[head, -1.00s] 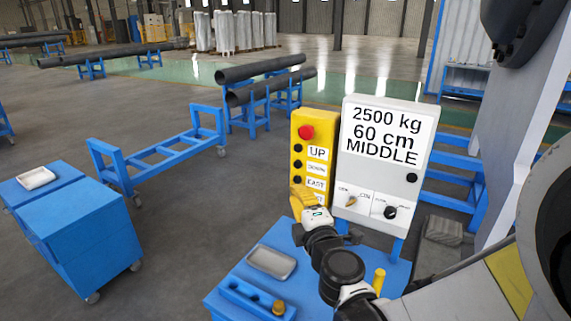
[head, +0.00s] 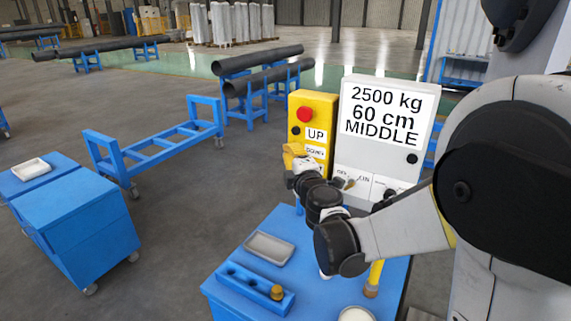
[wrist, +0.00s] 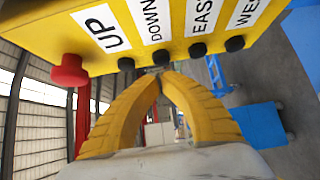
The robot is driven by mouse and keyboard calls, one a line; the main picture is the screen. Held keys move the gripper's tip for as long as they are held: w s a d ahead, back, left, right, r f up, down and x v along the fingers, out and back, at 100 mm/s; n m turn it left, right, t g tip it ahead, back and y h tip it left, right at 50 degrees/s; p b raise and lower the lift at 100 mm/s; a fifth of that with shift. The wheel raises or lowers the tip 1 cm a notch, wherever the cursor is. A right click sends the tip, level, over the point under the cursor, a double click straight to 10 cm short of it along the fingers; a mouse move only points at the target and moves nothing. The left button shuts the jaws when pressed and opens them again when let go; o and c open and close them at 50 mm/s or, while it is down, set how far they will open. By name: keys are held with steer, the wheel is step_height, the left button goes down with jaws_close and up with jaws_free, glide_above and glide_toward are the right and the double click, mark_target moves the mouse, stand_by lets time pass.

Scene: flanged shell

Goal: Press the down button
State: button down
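The yellow control box (head: 319,104) stands upright at the centre of the head view, with a red button (head: 305,113) and labelled black buttons. In the wrist view its row has UP (wrist: 126,64), DOWN (wrist: 161,58), EAST (wrist: 197,50) and WEST (wrist: 235,44) buttons. My gripper (wrist: 165,73) has its yellow fingertips together, with nothing between them. The tips lie in line with the down button and very close to it; I cannot tell if they touch. In the head view my gripper (head: 291,151) hides the down button and the lower buttons.
A white panel (head: 384,165) reading "2500 kg 60 cm MIDDLE" stands right beside the box. A blue table (head: 235,262) with a grey tray (head: 270,247) lies below my arm. A blue frame (head: 160,150) and a blue cabinet (head: 75,235) stand to the left.

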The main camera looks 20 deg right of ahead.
steer(key=shift+w+d, duration=0.35)
steer(key=shift+w, duration=0.05)
